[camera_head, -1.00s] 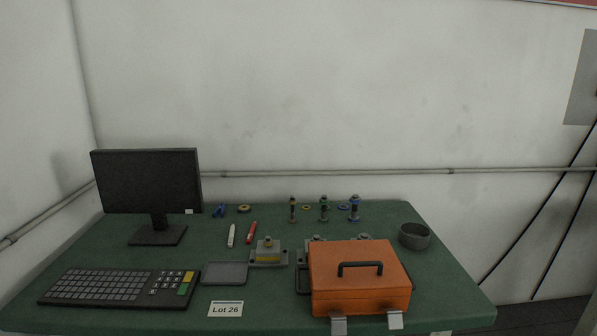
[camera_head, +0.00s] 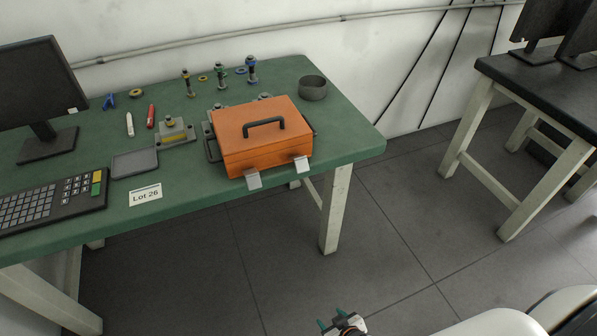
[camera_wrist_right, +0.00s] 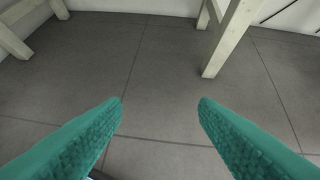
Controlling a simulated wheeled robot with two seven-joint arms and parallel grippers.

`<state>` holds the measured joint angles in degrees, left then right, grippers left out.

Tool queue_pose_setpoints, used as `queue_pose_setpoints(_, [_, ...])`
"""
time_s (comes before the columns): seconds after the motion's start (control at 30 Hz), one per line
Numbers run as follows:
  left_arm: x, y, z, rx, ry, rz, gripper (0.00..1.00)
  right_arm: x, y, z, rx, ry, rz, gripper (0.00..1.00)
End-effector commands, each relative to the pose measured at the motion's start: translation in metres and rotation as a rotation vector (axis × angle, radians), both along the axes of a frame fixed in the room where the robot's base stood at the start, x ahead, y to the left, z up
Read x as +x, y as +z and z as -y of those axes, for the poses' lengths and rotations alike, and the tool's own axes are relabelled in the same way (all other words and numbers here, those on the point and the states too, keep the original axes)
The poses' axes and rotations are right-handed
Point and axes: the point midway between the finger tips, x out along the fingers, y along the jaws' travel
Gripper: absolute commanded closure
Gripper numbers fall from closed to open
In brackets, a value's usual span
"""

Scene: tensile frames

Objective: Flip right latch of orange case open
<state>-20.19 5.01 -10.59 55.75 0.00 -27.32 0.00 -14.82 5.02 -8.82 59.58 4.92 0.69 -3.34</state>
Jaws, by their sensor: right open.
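The orange case (camera_head: 240,142) stands closed on the green table, with a dark handle (camera_head: 264,127) on its lid. Its right latch (camera_head: 301,164) and left latch (camera_head: 253,179) are light metal tabs on the front face, near the table's front edge. Both latches seem to stick outward from the front. My right gripper (camera_head: 338,324) shows at the bottom of the head view, well below and in front of the case. In the right wrist view its two teal fingers (camera_wrist_right: 160,102) are apart with nothing between them. The case is not in the wrist view. My left gripper is not seen.
The green table (camera_head: 345,145) also holds a grey bowl (camera_head: 313,88), a keyboard (camera_head: 50,200), a grey tray (camera_head: 135,163), a fixture block (camera_head: 174,133) and several small parts. A table leg (camera_head: 335,208) stands below. Open floor lies in front; a black-topped table (camera_head: 530,85) is at right.

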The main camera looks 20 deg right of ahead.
Motion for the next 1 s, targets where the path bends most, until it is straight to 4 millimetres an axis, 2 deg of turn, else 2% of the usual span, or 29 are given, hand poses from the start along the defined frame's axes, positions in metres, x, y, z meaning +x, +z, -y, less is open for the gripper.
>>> queue_pose_setpoints(0.03, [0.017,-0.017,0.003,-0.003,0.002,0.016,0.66,0.051,0.018,-0.002,0.021,-0.01,0.169,0.45])
queue_pose_setpoints(0.07, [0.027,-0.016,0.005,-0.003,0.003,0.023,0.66,0.077,0.041,-0.002,0.034,-0.017,0.269,0.45])
queue_pose_setpoints(0.1, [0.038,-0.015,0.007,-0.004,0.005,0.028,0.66,0.106,0.073,-0.001,0.048,-0.027,0.398,0.45])
queue_pose_setpoints(0.17, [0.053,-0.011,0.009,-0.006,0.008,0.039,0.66,0.139,0.124,0.0,0.069,-0.041,0.58,0.45])
queue_pose_setpoints(0.2, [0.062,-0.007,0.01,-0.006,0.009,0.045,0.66,0.154,0.157,0.002,0.081,-0.05,0.694,0.45])
queue_pose_setpoints(0.3, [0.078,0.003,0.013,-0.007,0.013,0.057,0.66,0.172,0.23,0.007,0.104,-0.07,0.926,0.45])
queue_pose_setpoints(0.4, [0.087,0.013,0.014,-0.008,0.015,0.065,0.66,0.175,0.281,0.012,0.12,-0.083,1.081,0.45])
queue_pose_setpoints(0.5, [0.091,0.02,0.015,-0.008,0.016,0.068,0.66,0.174,0.308,0.014,0.127,-0.09,1.159,0.45])
queue_pose_setpoints(0.67, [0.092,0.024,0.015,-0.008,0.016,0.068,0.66,0.184,0.322,0.015,0.129,-0.093,1.182,0.45])
queue_pose_setpoints(1.0, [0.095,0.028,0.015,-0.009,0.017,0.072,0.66,0.245,0.346,0.012,0.13,-0.092,1.179,0.45])
